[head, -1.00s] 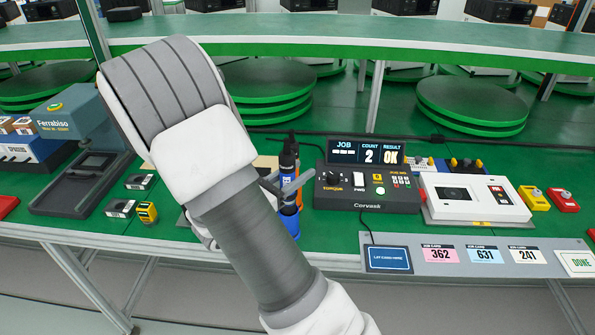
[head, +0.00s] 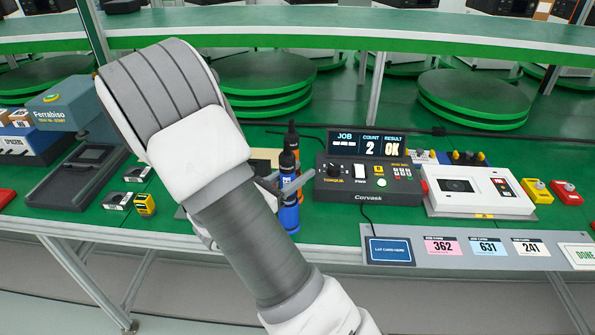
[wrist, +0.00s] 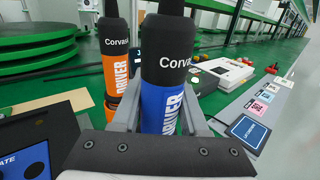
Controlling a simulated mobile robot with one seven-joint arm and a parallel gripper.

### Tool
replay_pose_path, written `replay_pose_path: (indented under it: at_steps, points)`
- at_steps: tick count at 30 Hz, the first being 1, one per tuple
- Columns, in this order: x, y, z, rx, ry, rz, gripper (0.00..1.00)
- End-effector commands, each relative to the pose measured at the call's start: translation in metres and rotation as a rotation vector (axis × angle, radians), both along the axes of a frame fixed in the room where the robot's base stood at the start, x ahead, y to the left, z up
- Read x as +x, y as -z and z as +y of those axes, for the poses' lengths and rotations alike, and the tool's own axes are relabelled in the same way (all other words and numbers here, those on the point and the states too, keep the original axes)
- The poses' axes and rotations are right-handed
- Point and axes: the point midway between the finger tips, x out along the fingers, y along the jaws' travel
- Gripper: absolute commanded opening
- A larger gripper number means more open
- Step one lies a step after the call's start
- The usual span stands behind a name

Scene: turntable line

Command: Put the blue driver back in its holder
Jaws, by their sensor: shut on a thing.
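The blue driver (head: 289,211) has a black upper part and stands about upright in my gripper (head: 286,186), over the green bench left of the controller box. In the wrist view, the blue driver (wrist: 160,108) sits between the two grey fingers of my gripper (wrist: 162,116), which is shut on it. An orange driver (wrist: 116,72) stands upright just left of it in the wrist view.
The controller (head: 368,184) with its JOB screen (head: 367,146) stands close right of the driver. A white device (head: 478,190) and a card strip (head: 480,251) lie farther right. Small boxes (head: 118,200) and a dark stand (head: 77,172) are at left. Green turntables (head: 470,98) stand behind.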

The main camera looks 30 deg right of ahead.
Motion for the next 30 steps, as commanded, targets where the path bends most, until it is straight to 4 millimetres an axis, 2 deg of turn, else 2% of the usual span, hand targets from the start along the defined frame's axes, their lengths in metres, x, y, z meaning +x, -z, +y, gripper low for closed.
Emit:
replay_pose_path:
  at_steps: [7, 8, 13, 14, 23, 26, 30]
  points:
    - [0.0, 0.008, 0.0, -0.002, 0.0, -0.002, 0.0]
    - [0.0, 0.007, 0.0, -0.001, 0.0, -0.003, 0.45]
    - [0.0, 0.007, 0.0, 0.0, 0.0, -0.002, 0.76]
    - [0.0, 0.007, 0.0, 0.0, 0.0, -0.002, 0.78]
    - [0.0, 0.008, 0.001, 0.001, -0.001, 0.0, 0.78]
    - [-0.002, 0.007, 0.009, 0.002, -0.003, 0.001, 0.78]
    - [-0.009, 0.006, 0.032, 0.001, -0.006, 0.0, 0.78]
